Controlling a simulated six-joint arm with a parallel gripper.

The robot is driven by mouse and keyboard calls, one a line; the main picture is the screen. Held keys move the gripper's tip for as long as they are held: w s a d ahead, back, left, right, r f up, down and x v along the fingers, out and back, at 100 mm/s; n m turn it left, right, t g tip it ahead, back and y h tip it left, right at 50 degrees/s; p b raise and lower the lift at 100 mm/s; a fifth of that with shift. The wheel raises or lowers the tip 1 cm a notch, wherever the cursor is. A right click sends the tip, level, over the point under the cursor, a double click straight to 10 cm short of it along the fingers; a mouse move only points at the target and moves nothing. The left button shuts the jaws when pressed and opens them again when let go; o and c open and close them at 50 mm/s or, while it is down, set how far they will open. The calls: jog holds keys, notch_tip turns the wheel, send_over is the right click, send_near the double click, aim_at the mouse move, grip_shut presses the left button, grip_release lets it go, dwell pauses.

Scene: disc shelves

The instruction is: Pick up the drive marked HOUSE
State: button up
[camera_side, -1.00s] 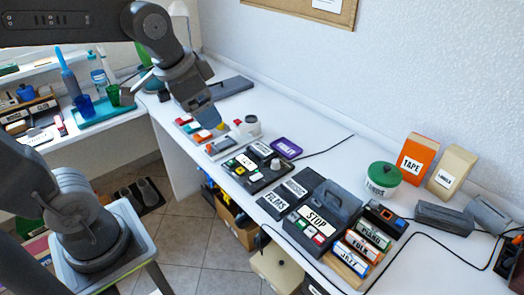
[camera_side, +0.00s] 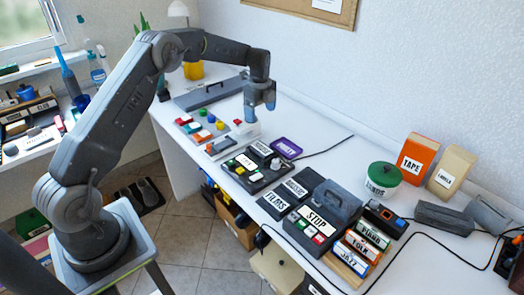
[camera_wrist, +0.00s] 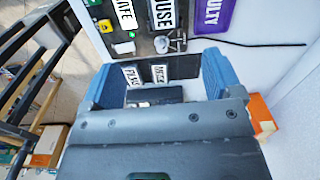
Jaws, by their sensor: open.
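The drive marked HOUSE (camera_side: 261,149) is a dark slab with a white label. It sits at the back of a dark device (camera_side: 268,179) with small coloured keys and a grey knob. In the wrist view the HOUSE drive (camera_wrist: 163,14) is cut by the top edge, with only "USE" readable. My gripper (camera_side: 257,110) is above the table, beyond the HOUSE drive and apart from it. In the wrist view its blue fingers (camera_wrist: 158,65) are spread wide, with nothing held between them.
A drive with a partly readable label (camera_side: 245,161) sits beside HOUSE, and a purple FAULTY drive (camera_side: 286,147) lies behind. FILMS (camera_side: 274,204) and MUSIC (camera_side: 296,187) slabs lie nearer, beside the STOP box (camera_side: 318,222). A black cable (camera_side: 330,147) crosses the table.

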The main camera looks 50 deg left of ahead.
send_over(262, 148)
jog(key=shift+m, duration=0.3)
jog(key=f, duration=0.9)
jog(key=shift+s+a+f, duration=0.2)
jog(key=shift+a+f, duration=0.05)
jog(key=shift+a, duration=0.1)
jog(key=shift+w+d+f, duration=0.1)
jog(key=shift+d+f, duration=0.1)
jog(key=shift+f, duration=1.4)
jog(key=shift+w+d+f, duration=0.1)
jog(key=shift+d+f, duration=0.05)
jog(key=shift+f, duration=1.45)
jog(key=shift+c, duration=0.4)
jog(key=c, duration=1)
jog(key=shift+r, duration=0.1)
